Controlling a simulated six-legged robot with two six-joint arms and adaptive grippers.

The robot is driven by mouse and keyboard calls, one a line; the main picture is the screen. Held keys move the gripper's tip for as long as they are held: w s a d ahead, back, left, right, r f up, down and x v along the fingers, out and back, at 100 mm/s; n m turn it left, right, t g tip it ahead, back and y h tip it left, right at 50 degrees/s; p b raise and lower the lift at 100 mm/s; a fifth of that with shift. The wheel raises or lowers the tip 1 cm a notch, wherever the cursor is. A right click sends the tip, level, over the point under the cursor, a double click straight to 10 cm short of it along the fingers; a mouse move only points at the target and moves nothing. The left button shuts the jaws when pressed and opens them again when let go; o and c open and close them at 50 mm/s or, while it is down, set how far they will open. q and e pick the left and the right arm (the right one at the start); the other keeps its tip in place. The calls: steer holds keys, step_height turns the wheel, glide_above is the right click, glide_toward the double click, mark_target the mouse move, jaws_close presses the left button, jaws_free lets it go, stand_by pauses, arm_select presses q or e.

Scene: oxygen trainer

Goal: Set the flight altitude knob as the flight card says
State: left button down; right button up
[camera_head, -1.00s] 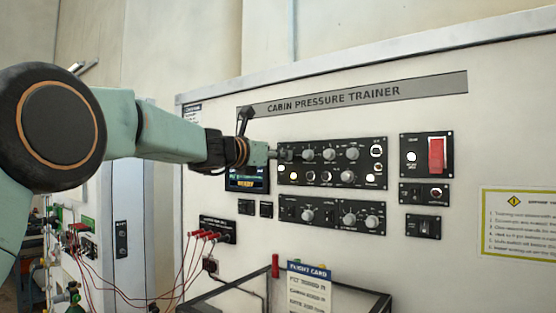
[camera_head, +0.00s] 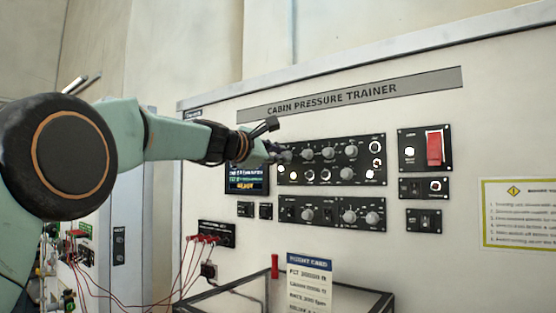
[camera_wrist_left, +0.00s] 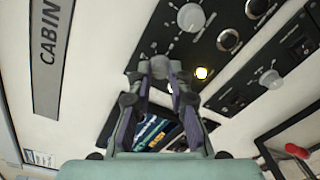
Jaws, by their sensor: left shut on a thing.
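My left gripper (camera_head: 277,153) is at the left end of the upper black knob panel (camera_head: 330,160). In the left wrist view its fingers (camera_wrist_left: 160,78) are closed around a grey knob (camera_wrist_left: 158,66), the leftmost in that panel's top row. The knob's label and pointer are too small or hidden to read. The flight card (camera_head: 309,264) stands below the panel, with a blue header; its first line looks like FLT 30000 ft, the rest is blurred. A small display (camera_head: 246,178) left of the panel is partly covered by the arm. My right gripper is not in view.
A lower knob panel (camera_head: 330,214) sits beneath. A red switch (camera_head: 434,148) is to the right. Red leads plug into a socket panel (camera_head: 212,234) at lower left. A dark-framed stand (camera_head: 375,305) and red post (camera_head: 275,266) stick out below.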

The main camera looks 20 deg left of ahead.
arm_select(q)
steer(key=m+b, duration=0.2)
steer(key=m, duration=0.4)
steer(key=shift+r+y, duration=0.1)
steer(key=shift+y, duration=0.2)
steer(key=m+b, duration=0.1)
steer(key=m, duration=0.2)
steer(key=shift+r+m+b, duration=0.1)
steer(key=shift+m+b, duration=0.2)
steer(key=shift+s+a+r+m+t+b, duration=0.1)
steer(key=shift+m+t+b, duration=0.1)
steer(key=shift+m, duration=0.5)
steer(key=shift+r+m+t+b, duration=0.1)
steer(key=shift+m+b, duration=0.1)
steer(key=shift+m, duration=0.5)
steer(key=c, duration=1.6)
jaws_free()
steer(key=o, duration=0.3)
steer(key=shift+w+f, duration=0.3)
steer(key=shift+w, duration=0.05)
steer(key=shift+o, duration=0.2)
steer(key=shift+s, duration=0.1)
steer(key=shift+s, duration=0.15)
steer(key=shift+s, duration=0.1)
